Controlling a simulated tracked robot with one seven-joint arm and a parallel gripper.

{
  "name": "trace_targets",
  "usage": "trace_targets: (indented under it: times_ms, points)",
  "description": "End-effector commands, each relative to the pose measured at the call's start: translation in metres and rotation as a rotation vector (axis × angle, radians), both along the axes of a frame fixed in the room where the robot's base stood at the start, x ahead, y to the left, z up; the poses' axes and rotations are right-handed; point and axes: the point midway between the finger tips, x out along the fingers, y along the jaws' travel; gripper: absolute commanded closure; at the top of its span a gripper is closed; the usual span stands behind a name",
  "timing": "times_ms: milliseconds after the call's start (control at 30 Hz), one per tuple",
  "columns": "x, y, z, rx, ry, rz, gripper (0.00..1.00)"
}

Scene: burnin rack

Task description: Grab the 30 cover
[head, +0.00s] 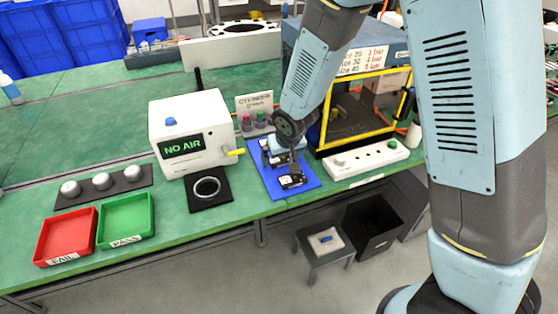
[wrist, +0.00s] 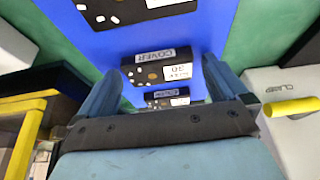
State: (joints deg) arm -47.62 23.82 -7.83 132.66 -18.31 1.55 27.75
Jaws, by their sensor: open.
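The 30 cover (wrist: 143,76) is a black block with a white "30" label and a grey "COVER" label, both upside down in the wrist view. It lies on a blue mat (wrist: 222,12). My gripper (wrist: 162,68) is open, its blue fingers appearing on either side of this cover; I cannot tell whether they touch it. A second black labelled block (wrist: 155,103) shows nearer my palm, and a third (wrist: 118,12) shows at the top edge. In the head view, my gripper (head: 284,152) is low over the blue mat (head: 311,178), partly hiding the blocks.
A white "NO AIR" box (head: 215,118) with a yellow lever stands left of the mat. A yellow-framed enclosure (head: 368,138) and a white control strip (head: 365,160) stand right. Red (head: 45,250) and green (head: 105,234) trays sit at the front left.

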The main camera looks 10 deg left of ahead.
Motion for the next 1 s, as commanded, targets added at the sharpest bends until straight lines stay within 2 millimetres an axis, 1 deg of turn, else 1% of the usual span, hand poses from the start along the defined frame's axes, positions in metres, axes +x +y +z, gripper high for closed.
trace_targets:
  times_ms: [100, 600, 633, 867, 1000]
  points:
    - [0.0001, 0.0, -0.0002, 0.0, 0.0, 0.0, 0.0]
    - [-0.0002, 0.0, -0.0003, -0.001, 0.001, 0.0, 0.48]
    - [-0.0002, 0.0, -0.0003, -0.001, 0.001, 0.0, 0.49]
    - [-0.0003, 0.0, 0.0003, -0.001, 0.001, 0.0, 0.5]
    - [0.0003, -0.0002, 0.0072, 0.0, 0.0, -0.001, 0.5]
